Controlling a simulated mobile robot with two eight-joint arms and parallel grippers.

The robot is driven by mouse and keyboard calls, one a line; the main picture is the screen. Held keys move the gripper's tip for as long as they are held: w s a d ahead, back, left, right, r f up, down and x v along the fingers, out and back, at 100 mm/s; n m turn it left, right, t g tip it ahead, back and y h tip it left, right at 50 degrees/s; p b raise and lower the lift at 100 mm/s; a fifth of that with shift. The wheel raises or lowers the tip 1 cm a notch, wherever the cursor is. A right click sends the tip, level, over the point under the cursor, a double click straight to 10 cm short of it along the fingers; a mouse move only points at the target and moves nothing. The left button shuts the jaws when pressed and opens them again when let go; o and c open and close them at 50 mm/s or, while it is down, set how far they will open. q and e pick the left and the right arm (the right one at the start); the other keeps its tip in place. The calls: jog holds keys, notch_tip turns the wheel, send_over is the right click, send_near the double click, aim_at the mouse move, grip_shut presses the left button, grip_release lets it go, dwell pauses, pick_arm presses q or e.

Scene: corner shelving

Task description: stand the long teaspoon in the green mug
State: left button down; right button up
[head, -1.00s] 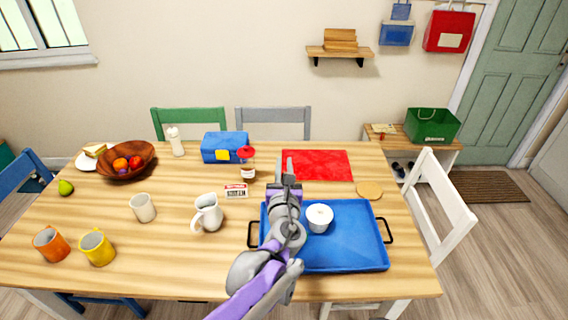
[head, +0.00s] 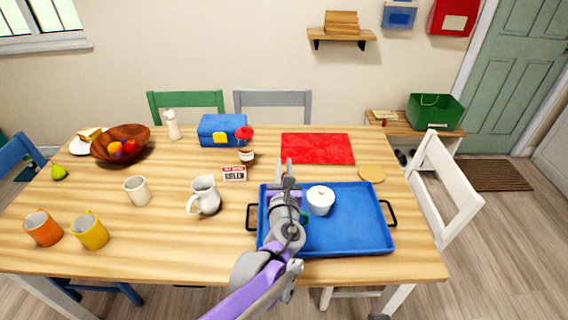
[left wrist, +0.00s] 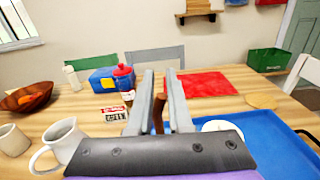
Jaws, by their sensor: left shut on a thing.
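My left gripper (head: 287,168) reaches over the left part of the blue tray. In the left wrist view a slim brown piece (left wrist: 158,118) stands between its fingers; I take it to be the long teaspoon, and the gripper is shut on it. Its lower part is hidden. A small bit of green, apparently the green mug (head: 304,216), shows on the tray just right of my left wrist; my arm hides the rest of it. I cannot tell whether the spoon touches the mug. My right gripper is not in view.
A white bowl (head: 320,201) stands on the blue tray (head: 350,235), close right of my arm. A white jug (head: 205,197) and a red-lidded jar (head: 246,155) are to the left. A red mat (head: 317,148) lies behind. The tray's right side is clear.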

pick_arm(q)
jog(key=shift+f, duration=0.45)
jog(key=c, duration=0.8)
grip_release()
jog(key=shift+o, duration=0.2)
jog(key=s, duration=1)
jog(key=shift+s, duration=0.4)
